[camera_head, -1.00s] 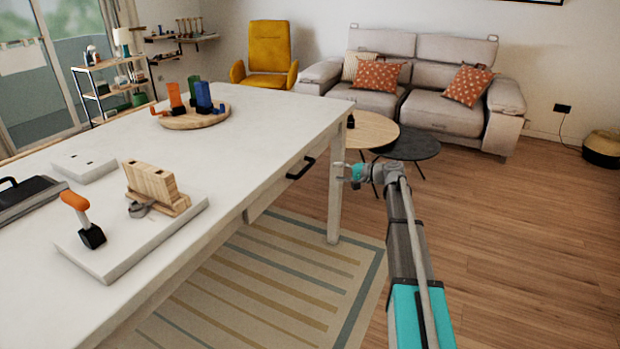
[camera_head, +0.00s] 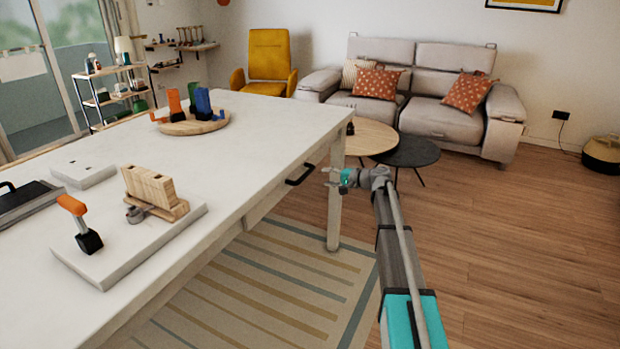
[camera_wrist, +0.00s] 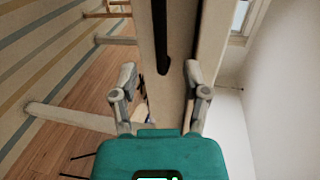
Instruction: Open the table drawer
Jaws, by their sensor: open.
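The white table (camera_head: 255,150) stands at left, with a drawer front (camera_head: 270,198) in its side below the top. The drawer's black bar handle (camera_head: 300,173) is on that side, near the table's far right corner. The drawer looks closed. My gripper (camera_head: 330,177) is just right of the handle in the head view, apart from it. In the wrist view my gripper (camera_wrist: 160,88) is open and empty, its two fingers spread left and right. The black handle (camera_wrist: 160,45) shows ahead, lying between the line of the fingers and beyond their tips.
A table leg (camera_head: 335,205) stands close behind my gripper. A round wooden table (camera_head: 368,137) and a dark round table (camera_head: 410,151) are farther back, before the grey sofa (camera_head: 440,118). The wooden floor at right (camera_head: 520,240) is clear.

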